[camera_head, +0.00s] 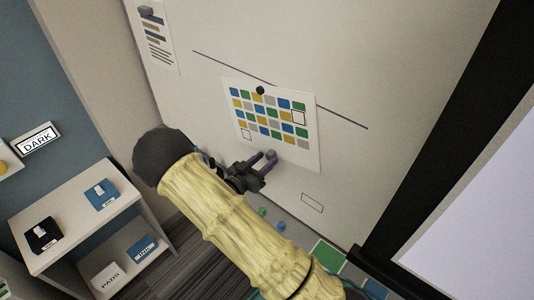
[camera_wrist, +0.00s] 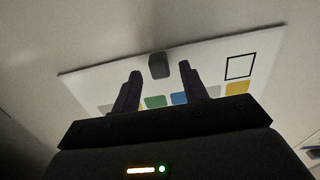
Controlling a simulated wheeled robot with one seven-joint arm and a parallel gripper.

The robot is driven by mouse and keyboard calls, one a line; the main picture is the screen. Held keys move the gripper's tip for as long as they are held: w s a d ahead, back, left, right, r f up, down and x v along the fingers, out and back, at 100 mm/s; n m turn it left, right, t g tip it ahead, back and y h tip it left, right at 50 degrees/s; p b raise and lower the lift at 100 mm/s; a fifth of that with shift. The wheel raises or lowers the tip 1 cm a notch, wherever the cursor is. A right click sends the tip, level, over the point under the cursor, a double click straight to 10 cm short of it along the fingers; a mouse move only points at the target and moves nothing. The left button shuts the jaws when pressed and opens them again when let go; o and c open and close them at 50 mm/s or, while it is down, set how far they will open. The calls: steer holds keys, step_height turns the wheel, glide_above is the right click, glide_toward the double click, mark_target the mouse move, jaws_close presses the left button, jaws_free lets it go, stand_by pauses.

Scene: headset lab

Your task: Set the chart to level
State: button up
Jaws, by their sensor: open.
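The chart (camera_head: 312,140) is a white sheet with a grid of blue, green, yellow and white squares on the pale board. A round black pin (camera_head: 260,90) sits near its top edge. The chart is tilted against a dark straight line (camera_head: 225,65) on the board; its right side sits higher relative to that line. A small grey tab (camera_wrist: 158,60) is at the chart's lower edge. My gripper (camera_head: 266,158) is open at that edge, its purple fingers either side of the tab. In the wrist view, the chart (camera_wrist: 100,78) spans behind the fingers; contact with the tab cannot be told.
A printed notice (camera_head: 158,45) hangs at the board's upper left. A small outlined rectangle (camera_head: 312,203) is below the chart. A shelf unit (camera_head: 75,222) with boxes stands left. A dark-framed white screen (camera_head: 480,200) is right. The board around the chart is mostly clear.

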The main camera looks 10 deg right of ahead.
steer(key=shift+x, duration=0.9)
jaws_close()
steer(key=shift+a, duration=0.1)
